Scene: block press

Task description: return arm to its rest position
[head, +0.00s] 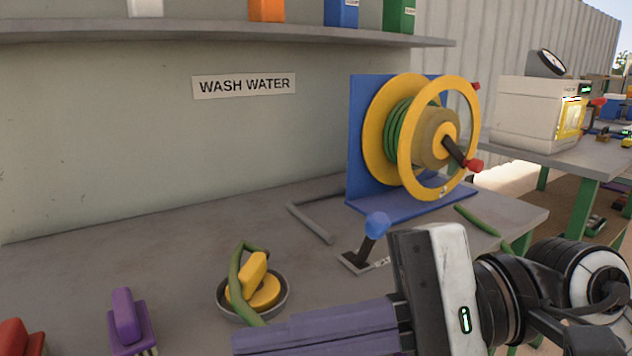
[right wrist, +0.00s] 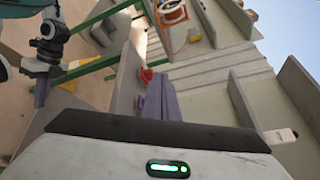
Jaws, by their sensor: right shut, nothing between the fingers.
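My right gripper (head: 240,342) comes in from the right, low over the front of the bench in the head view. Its purple fingers are shut together and empty, pointing left. They also show in the right wrist view (right wrist: 164,98). My left gripper (right wrist: 40,94) is outside the head view. It shows small at the left of the right wrist view, with a purple finger, and I cannot tell whether it is open.
A hose reel (head: 420,135) on a blue stand and a blue-knobbed lever (head: 376,226) stand behind my right gripper. A bowl (head: 285,302) with a yellow piece and green hose sits near the fingertips. A purple brush (head: 125,315) and red brush (head: 18,338) lie left.

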